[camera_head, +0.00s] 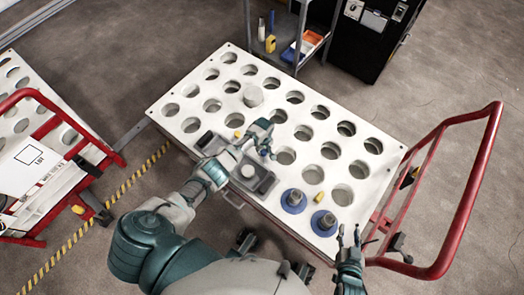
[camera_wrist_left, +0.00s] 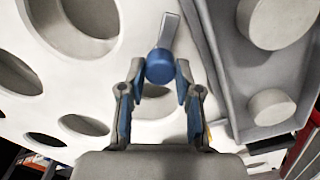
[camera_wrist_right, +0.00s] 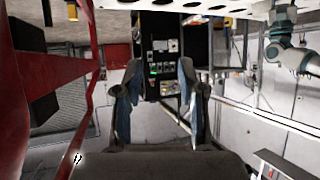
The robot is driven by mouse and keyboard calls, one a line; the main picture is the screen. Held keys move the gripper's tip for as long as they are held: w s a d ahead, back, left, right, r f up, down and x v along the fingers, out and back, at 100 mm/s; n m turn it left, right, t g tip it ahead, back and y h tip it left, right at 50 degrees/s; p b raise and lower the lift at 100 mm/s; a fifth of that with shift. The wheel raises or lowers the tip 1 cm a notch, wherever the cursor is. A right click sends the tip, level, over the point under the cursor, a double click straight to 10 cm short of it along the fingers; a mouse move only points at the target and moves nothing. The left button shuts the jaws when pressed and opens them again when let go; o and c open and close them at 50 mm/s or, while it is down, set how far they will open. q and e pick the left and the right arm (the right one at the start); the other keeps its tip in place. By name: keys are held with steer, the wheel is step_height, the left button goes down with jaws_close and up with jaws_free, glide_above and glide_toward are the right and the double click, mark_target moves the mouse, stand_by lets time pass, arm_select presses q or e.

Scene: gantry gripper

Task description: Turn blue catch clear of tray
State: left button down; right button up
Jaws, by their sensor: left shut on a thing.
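The blue catch (camera_wrist_left: 160,66) shows in the left wrist view as a round blue knob with a grey lever (camera_wrist_left: 170,30) running up from it, close beside the edge of the grey tray (camera_wrist_left: 206,62). Whether the lever overlaps the tray edge is hard to tell. My left gripper (camera_wrist_left: 159,84) is shut on the blue knob, a finger on each side. In the head view my left gripper (camera_head: 264,140) is over the white perforated table, beside the grey tray (camera_head: 265,187); the catch is mostly hidden there. My right gripper (camera_head: 350,240) is open and empty beyond the table's near-right edge.
The white table (camera_head: 222,109) has rows of round holes. Two blue-based grey cylinders (camera_head: 293,198) and a yellow piece (camera_head: 319,197) stand near its front right. Red rails (camera_head: 482,170) stand at right, a red cart (camera_head: 75,150) at left. A shelf (camera_head: 300,40) stands behind.

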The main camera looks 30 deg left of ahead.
arm_select(q)
steer(key=n+p, duration=0.1)
steer(key=n, duration=0.2)
steer(key=shift+n, duration=1.5)
steer(key=shift+n+p, duration=0.3)
steer(key=shift+n, duration=0.8)
arm_select(e)
steer(key=s+d+f+g+h, duration=0.1)
steer(key=s+d+f+g, duration=0.1)
steer(key=s, duration=0.3)
steer(key=shift+f+g, duration=0.75)
steer(key=shift+g, duration=0.15)
arm_select(q)
steer(key=c, duration=0.8)
jaws_free()
arm_select(e)
steer(key=shift+s, duration=0.1)
